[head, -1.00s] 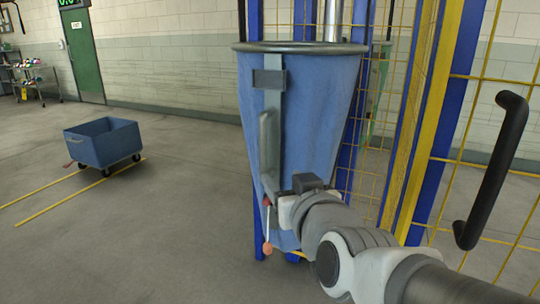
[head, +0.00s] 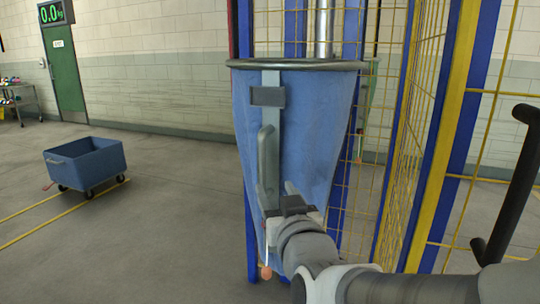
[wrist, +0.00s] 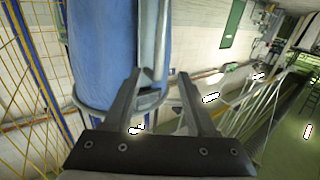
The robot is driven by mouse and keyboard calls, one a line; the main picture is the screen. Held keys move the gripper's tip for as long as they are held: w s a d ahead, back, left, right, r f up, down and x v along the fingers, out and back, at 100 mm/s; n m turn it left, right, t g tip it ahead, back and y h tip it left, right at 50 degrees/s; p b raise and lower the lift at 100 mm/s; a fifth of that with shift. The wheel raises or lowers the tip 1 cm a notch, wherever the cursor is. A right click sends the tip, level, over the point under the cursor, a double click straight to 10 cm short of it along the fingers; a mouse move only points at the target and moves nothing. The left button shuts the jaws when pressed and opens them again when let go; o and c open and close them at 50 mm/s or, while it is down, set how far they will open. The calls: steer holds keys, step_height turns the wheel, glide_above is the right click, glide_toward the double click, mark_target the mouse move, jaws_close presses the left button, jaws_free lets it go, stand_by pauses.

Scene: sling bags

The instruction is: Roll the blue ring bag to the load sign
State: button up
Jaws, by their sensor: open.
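The blue ring bag (head: 315,130) hangs tall in front of me, its mouth held by a grey metal ring. A grey strap with a small plate and a vertical grey handle (head: 268,165) runs down its near side. My gripper (head: 285,198) is at the lower end of the handle. In the wrist view my gripper (wrist: 160,78) has its two fingers apart, with the blue bag (wrist: 103,45) just beyond them. A pale bar shows near the gap; I cannot tell whether it lies between the fingers. I cannot make out a load sign.
A blue wheeled cart (head: 85,165) stands at left by yellow floor lines. Blue posts and yellow mesh (head: 420,130) close off the right. The floor between cart and bag is clear.

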mark_target(263, 165)
steer(key=p+x, duration=0.5)
steer(key=x, duration=0.9)
steer(key=shift+s, duration=0.1)
jaws_close()
stand_by(1.4)
